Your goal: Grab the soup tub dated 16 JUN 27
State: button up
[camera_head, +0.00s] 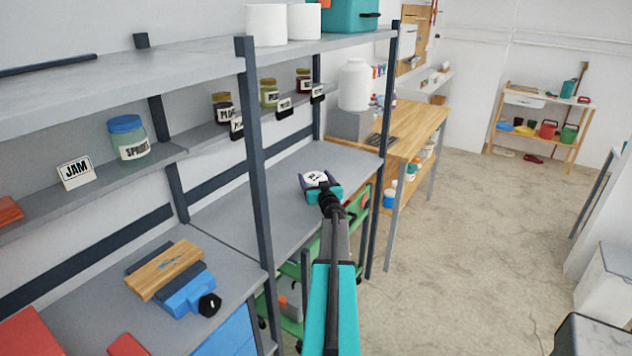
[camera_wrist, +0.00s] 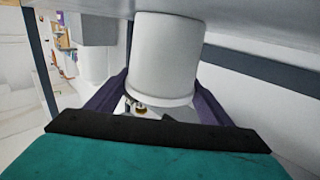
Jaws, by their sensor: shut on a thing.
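A white tub (camera_wrist: 166,58) fills the middle of the wrist view, between the two purple fingers of my gripper (camera_wrist: 160,98). The fingers are shut on its sides. In the head view my gripper (camera_head: 321,187) is over the front edge of the grey middle shelf (camera_head: 285,195). The tub's white top (camera_head: 315,178) shows there with dark print too small to read. I cannot read a date on it in either view. I cannot tell whether the tub touches the shelf.
Dark posts (camera_head: 256,160) flank my arm. The floor (camera_head: 470,230) at right is open.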

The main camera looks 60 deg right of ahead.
jog(key=shift+r, duration=0.15)
jog(key=shift+r+b, duration=0.5)
jog(key=shift+r, duration=0.3)
jog(key=shift+s+a+r+b, duration=0.15)
jog(key=shift+r+b, duration=0.25)
jog(key=shift+r, duration=0.4)
jog(key=s+a+b, duration=0.2)
jog(key=s+a, duration=0.2)
jog(key=a, duration=0.2)
jog(key=s+a+r+b, duration=0.1)
jog(key=s+a+b, duration=0.2)
jog(key=a, duration=0.4)
jog(key=shift+s+r, duration=0.25)
jog(key=shift+s, duration=0.6)
